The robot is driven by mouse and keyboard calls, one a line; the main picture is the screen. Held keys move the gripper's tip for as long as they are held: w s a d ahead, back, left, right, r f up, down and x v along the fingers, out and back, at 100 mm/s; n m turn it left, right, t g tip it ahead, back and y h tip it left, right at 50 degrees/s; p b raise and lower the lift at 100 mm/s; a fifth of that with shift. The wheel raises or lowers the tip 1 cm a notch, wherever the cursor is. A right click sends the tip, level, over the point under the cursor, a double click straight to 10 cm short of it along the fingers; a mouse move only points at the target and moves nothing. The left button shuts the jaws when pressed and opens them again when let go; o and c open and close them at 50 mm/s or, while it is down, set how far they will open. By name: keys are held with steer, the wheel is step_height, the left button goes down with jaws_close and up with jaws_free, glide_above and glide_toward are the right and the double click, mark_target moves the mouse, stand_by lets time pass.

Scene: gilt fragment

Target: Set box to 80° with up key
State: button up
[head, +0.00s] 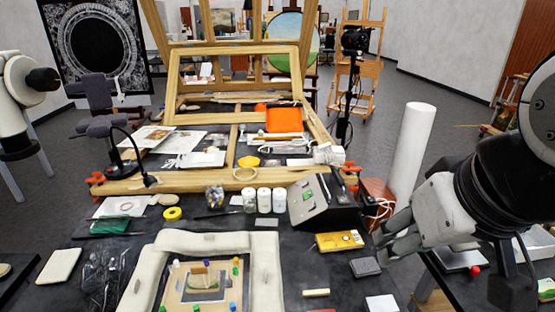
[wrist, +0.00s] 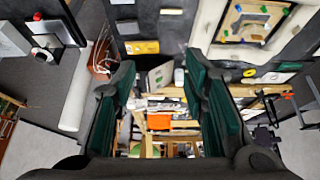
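A dark box with a pale sloped front panel (head: 308,200) stands on the black table, right of the white jars. It is the likely task box; its keys and any reading are too small to make out. In the wrist view the panel (wrist: 160,77) shows between my fingers, beyond them. My gripper (head: 388,248) is to the right of the box and nearer the camera, apart from it. The wrist view shows its green-padded fingers (wrist: 159,75) wide apart with nothing between them.
A yellow device (head: 340,240) lies in front of the box. A white tube (head: 411,150) stands upright behind my gripper, near a reddish-brown box (head: 377,192) with white cable. White jars (head: 264,200) stand left of the box. A padded frame (head: 266,262) surrounds a small painting.

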jaws_close()
stand_by(1.4)
